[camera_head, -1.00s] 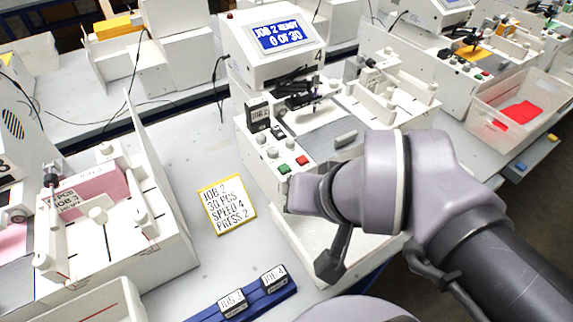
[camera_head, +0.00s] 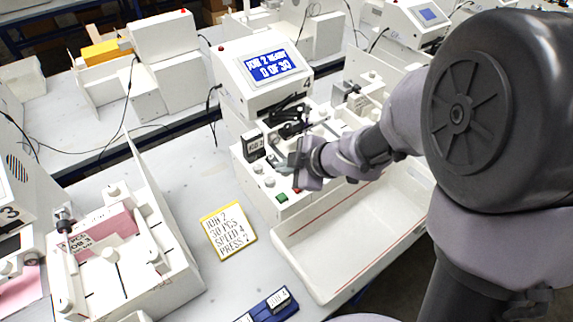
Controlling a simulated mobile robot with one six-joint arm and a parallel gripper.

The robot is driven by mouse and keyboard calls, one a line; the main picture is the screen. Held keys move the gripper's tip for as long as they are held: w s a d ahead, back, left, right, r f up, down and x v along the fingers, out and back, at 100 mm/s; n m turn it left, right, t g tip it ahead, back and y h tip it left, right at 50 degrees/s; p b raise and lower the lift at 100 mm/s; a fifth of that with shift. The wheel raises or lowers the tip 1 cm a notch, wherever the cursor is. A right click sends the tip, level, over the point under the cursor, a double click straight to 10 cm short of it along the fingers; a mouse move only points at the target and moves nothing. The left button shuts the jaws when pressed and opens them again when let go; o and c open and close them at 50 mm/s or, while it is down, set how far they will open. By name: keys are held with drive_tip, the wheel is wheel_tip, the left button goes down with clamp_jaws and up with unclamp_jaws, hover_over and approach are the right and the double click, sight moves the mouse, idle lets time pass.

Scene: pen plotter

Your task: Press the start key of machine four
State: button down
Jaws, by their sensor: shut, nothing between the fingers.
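Machine four is the white plotter (camera_head: 232,95) with a "4" beside its tilted screen (camera_head: 270,66), which reads job 2 ready, 0 of 30. Its front panel holds several white knobs, a green key (camera_head: 281,197) and a red key (camera_head: 297,189). I see no lettering on either key. My gripper (camera_head: 302,178) is shut and empty, just above and right of the keys, near the red one. Its fingertips are small and partly merge with the panel, so I cannot tell whether they touch it. My forearm hides the panel's right side.
A job card (camera_head: 228,232) lies on the table left of the panel. An open white tray (camera_head: 325,262) stands in front of the machine. Machine three's bed (camera_head: 150,262) is at left. A blue holder (camera_head: 268,306) with a stamp is at the bottom.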

sight(285, 198)
wheel_tip(285, 198, down, 8)
drive_tip(key=b, duration=0.8)
drive_tip(key=shift+f+b, duration=0.25)
drive_tip(key=shift+b, duration=0.15)
drive_tip(key=shift+f, duration=0.15)
idle(1.4)
drive_tip(key=shift+f, duration=0.4)
drive_tip(key=shift+f+b, duration=0.45)
drive_tip(key=shift+b, duration=0.05)
idle(0.3)
drive_tip(key=shift+r, duration=0.1)
drive_tip(key=shift+r+p, duration=0.75)
drive_tip(key=shift+p, duration=0.25)
